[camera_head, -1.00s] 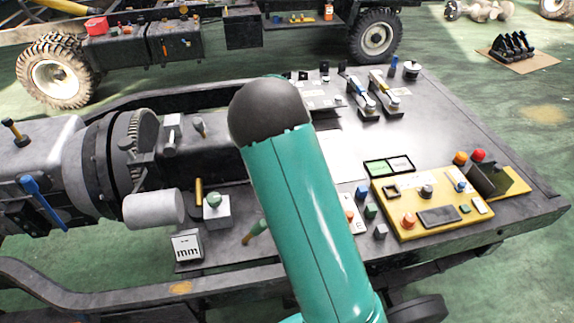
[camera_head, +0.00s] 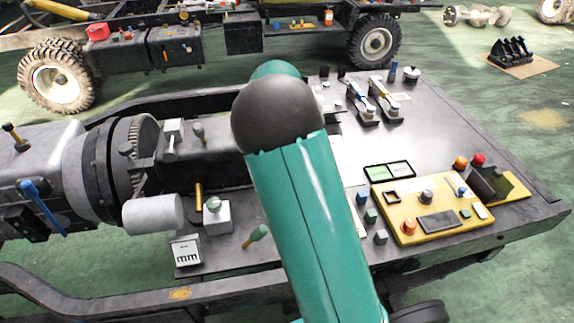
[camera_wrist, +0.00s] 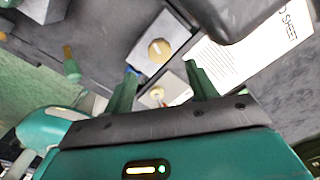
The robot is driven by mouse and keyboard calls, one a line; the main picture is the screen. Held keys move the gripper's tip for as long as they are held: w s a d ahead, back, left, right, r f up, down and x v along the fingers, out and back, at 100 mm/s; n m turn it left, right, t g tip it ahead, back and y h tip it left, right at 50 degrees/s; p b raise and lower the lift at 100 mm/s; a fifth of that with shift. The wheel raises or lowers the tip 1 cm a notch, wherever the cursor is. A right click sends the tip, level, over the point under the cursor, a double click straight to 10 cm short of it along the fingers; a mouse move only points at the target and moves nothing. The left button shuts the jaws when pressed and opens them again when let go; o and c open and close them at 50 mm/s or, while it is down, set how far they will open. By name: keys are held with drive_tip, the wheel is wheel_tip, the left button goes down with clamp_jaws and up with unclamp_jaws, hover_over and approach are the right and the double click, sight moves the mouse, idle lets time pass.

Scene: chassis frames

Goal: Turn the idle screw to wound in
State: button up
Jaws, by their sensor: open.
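My gripper (camera_wrist: 161,80) is open in the wrist view, with its two green fingers apart and nothing held between them. A brass-coloured round knob (camera_wrist: 158,50) sits on a grey block just beyond the fingertips. A second, smaller brass knob (camera_wrist: 157,92) on a pale base shows between the fingers, partly hidden by them. No readable label tells which knob is the idle screw. In the head view my teal arm with its black joint covers the middle of the bench, and the gripper is hidden behind it.
The bench (camera_head: 475,150) carries a yellow control panel (camera_head: 440,222), a white block marked mm (camera_head: 186,251), a grey block with a green knob (camera_head: 216,222) and levers (camera_head: 384,98). A white sheet (camera_wrist: 250,55) lies beside the knobs.

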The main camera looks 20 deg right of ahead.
wheel_tip(320, 180, up, 6)
drive_tip(key=shift+r, duration=0.1)
idle(0.5)
drive_tip(key=s+a+r+n+t+y, duration=0.1)
drive_tip(key=s+a+r+n, duration=0.3)
drive_tip(key=s+r+n, duration=0.3)
drive_tip(key=s+a+r+n+t+y, duration=0.15)
drive_tip(key=s+a+r+n, duration=0.25)
drive_tip(key=s+n, duration=0.4)
drive_tip(key=s+a+n+t+h, duration=0.2)
drive_tip(key=s+a+n+t, duration=0.1)
drive_tip(key=s+n, duration=0.9)
drive_tip(key=s+a, duration=0.1)
drive_tip(key=s, duration=0.2)
drive_tip(key=shift+a+r, duration=0.15)
drive_tip(key=shift+r, duration=0.05)
drive_tip(key=shift+h, duration=0.25)
